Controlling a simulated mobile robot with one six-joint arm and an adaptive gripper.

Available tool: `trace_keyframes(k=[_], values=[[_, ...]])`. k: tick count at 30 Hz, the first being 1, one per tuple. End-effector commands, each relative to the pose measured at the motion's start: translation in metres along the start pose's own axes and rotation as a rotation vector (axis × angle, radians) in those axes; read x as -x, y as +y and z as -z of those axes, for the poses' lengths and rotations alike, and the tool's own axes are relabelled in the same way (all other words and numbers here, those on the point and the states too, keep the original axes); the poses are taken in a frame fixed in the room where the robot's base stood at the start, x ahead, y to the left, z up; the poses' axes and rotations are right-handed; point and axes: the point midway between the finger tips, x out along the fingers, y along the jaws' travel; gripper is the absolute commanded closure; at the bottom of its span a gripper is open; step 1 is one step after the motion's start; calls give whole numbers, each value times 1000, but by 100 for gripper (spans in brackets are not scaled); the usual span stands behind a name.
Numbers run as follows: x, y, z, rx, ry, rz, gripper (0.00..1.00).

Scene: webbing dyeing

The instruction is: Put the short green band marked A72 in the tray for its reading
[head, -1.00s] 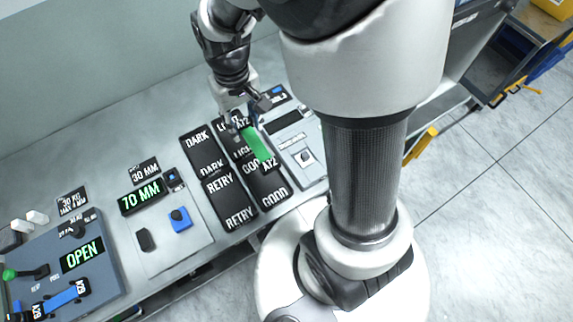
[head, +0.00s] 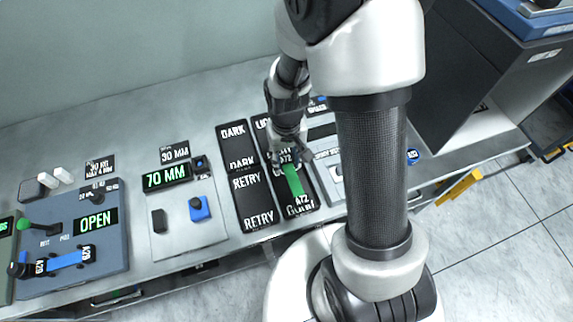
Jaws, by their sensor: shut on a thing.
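The short green band (head: 293,180) has dark end tags that read A72. My gripper (head: 287,157) is shut on it near its upper end. The band slants down from the gripper over the GOOD tray (head: 312,196), one of the black trays at the bench's right. I cannot tell whether it touches the tray floor. The LIGHT tray (head: 262,124) is behind, partly covered by my gripper and wrist. The DARK tray (head: 236,142) and the RETRY tray (head: 255,202) stand to the left, and both look empty.
A panel with a green 70 MM display (head: 167,177) and a blue block (head: 199,208) is left of the trays. Further left, a blue-grey fixture with an OPEN display (head: 95,222) holds a blue band (head: 66,261). My arm partly hides a device right of the trays.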

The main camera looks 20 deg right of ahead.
Motion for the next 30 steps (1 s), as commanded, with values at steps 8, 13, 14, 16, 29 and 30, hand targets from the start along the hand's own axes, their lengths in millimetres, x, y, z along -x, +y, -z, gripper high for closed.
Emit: trace_keyframes(k=[8, 13, 14, 16, 29, 30], values=[[-35, 0, 0, 0, -1, 0, 91], [-33, 0, 0, 0, 0, 0, 91], [-34, 0, 0, 0, 0, 0, 91], [-36, 0, 0, 0, 0, 0, 91], [-36, 0, 0, 0, 0, 0, 42], [-36, 0, 0, 0, 0, 0, 42]])
